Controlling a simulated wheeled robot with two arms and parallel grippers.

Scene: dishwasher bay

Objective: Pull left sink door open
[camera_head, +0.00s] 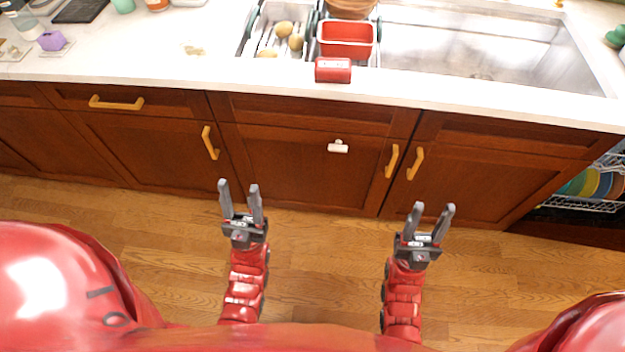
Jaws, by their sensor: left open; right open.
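The left sink door (285,165) is a dark reddish-brown cabinet door under the sink. It looks shut, flush with its neighbours. Its gold handle (391,161) is near its right edge, and nothing covers it. My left gripper (239,186) is open and empty, in front of the cabinets near the door's lower left, left of the handle. My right gripper (433,207) is open and empty, below and right of the handle, in front of the right sink door (480,185). Neither gripper holds a handle.
The right sink door's handle (415,163) stands close beside. A small white fixture (338,147) is on the left sink door. The dishwasher rack (585,204) with plates is at far right. The wooden floor (320,260) is clear.

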